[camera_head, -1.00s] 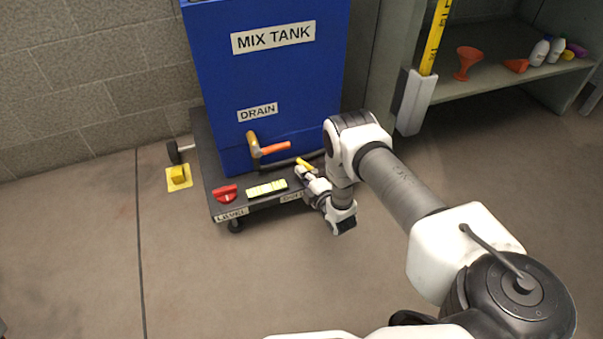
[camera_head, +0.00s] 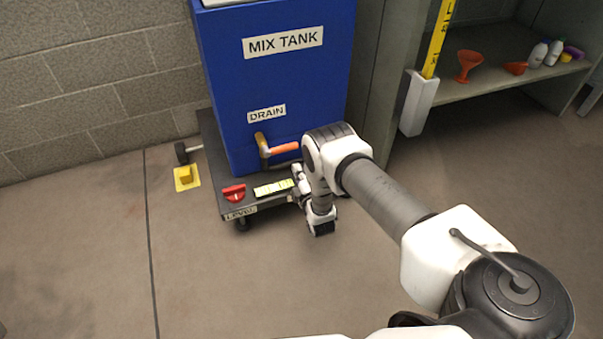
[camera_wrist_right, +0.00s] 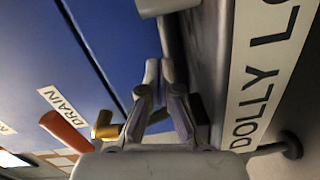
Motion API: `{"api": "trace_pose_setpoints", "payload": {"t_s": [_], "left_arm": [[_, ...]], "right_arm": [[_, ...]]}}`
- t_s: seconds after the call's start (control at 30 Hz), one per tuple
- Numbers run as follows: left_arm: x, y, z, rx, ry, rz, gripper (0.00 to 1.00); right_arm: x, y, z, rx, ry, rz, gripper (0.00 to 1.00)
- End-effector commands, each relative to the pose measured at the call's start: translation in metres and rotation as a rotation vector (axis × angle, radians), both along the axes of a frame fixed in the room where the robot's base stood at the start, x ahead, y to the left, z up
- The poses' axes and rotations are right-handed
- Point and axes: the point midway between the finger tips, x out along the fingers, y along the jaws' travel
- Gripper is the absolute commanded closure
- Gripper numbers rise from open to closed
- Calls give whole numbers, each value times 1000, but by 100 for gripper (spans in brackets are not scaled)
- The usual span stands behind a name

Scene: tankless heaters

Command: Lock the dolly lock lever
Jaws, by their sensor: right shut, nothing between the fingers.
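The dolly (camera_head: 205,150) stands under the blue mix tank. My right gripper (camera_head: 299,180) is at the dolly's front right corner, partly hidden by my own wrist. In the right wrist view the gripper (camera_wrist_right: 159,72) is shut and empty, its fingertips close to the dolly's side. The DOLLY LOCK label (camera_wrist_right: 262,85) runs along the edge beside the fingers. A pale rounded grip (camera_wrist_right: 167,5) shows at the top edge of that view, beyond the fingertips; I cannot tell if it is the lock lever. In the head view my arm hides the lever. My left gripper is not in view.
The blue mix tank (camera_head: 270,85) rises behind the gripper. Its drain valve has an orange handle (camera_head: 286,148). A red knob (camera_head: 234,193) and a level vial (camera_head: 273,188) sit on the dolly's front.

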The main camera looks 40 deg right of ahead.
Motion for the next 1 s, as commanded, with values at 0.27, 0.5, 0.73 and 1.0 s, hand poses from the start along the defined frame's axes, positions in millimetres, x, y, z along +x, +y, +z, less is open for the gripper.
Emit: {"api": "trace_pose_setpoints", "payload": {"t_s": [0.27,0.5,0.73,1.0], "left_arm": [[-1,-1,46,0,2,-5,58],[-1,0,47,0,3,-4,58],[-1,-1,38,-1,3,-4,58],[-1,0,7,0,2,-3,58]], "right_arm": [[-73,29,8,1,7,2,100],[-89,41,4,0,0,-60,100],[-76,35,2,-1,-1,-91,100],[-25,14,-4,0,-3,-91,100]]}}
